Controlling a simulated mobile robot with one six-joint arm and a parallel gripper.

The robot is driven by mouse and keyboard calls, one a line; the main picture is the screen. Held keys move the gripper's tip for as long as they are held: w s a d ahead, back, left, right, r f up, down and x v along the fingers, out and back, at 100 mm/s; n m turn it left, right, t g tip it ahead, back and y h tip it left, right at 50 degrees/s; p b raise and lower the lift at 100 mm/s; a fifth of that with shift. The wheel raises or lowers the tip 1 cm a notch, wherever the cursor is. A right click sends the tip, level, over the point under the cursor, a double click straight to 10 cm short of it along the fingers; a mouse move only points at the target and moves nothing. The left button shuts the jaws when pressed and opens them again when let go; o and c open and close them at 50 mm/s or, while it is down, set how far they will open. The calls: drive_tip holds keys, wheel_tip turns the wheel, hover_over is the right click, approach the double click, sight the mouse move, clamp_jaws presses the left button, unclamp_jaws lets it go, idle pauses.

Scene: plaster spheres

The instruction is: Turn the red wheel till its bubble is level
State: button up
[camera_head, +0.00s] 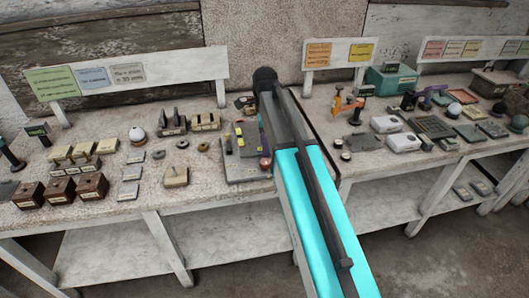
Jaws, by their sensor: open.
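A small red round part (265,163), which looks like the red wheel, sits at the right edge of a grey panel (243,172) on the table, close beside my arm. Its bubble is too small to make out. The panel also carries small yellow and dark parts. My arm reaches from the bottom of the view up over the panel's right side. My gripper (265,148) shows only as a dark narrow shape hanging by the arm, just above the red part. It is open, and its fingers are mostly hidden. I cannot tell whether it touches the red part.
Brown boxes (92,186), cream blocks (176,177) and small rings stand left on the table (130,213). An orange tool (345,105), white boxes (402,142) and a teal box (391,80) stand right. Label boards (195,68) rise behind.

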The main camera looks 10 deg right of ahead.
wheel_tip(320, 180, up, 7)
drive_tip(key=b, duration=0.1)
idle(0.4)
drive_tip(key=shift+f, duration=0.1)
